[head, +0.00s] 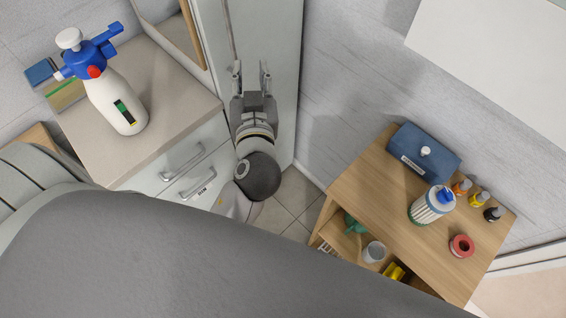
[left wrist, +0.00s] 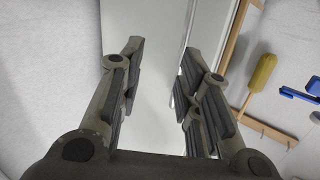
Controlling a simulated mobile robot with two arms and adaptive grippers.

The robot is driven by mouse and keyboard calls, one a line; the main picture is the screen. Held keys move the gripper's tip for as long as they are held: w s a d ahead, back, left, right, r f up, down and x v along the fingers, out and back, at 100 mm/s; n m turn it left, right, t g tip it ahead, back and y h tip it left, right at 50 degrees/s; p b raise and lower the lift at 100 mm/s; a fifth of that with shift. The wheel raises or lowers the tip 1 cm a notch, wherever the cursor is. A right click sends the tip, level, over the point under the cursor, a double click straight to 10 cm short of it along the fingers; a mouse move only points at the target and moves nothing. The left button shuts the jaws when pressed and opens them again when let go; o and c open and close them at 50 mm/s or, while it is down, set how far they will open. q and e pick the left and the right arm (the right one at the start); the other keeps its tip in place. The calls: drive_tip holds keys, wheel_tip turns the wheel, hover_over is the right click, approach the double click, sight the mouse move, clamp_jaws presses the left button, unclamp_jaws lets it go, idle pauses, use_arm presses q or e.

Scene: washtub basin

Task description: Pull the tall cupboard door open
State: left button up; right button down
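The tall cupboard door (head: 268,28) is a pale grey-green upright panel at the top middle of the head view. It looks shut. A long thin vertical bar, seemingly its handle (head: 229,28), runs along its left side. My left gripper (head: 251,72) is in front of the door, its fingers pointing at it. In the left wrist view the left gripper (left wrist: 159,62) is open, with the pale door panel (left wrist: 150,95) showing between its fingers. A thin bar (left wrist: 188,30) runs down behind the right-hand finger; I cannot tell whether they touch. My right gripper is not in view.
Left of the cupboard is a counter (head: 165,75) over drawers, holding a white and blue spray bottle (head: 115,100). At right a wooden table (head: 375,190) carries a blue box (head: 424,152) and several bottles. Tiled floor (head: 290,205) lies between.

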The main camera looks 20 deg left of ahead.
use_arm(q)
drive_tip(key=d+f+m+g+h, duration=0.2)
drive_tip(key=d+f+m+h, duration=0.1)
drive_tip(key=f, duration=1.2)
drive_tip(key=d+f+m+g+h+p, duration=0.1)
drive_tip(key=d+f+m+g+h, duration=0.1)
drive_tip(key=f, duration=1.3)
drive_tip(key=shift+s+d+f+m+g+h, duration=0.25)
drive_tip(key=shift+s+d+m+g+h, duration=0.25)
drive_tip(key=shift+d+m, duration=0.5)
drive_tip(key=shift+w, duration=0.2)
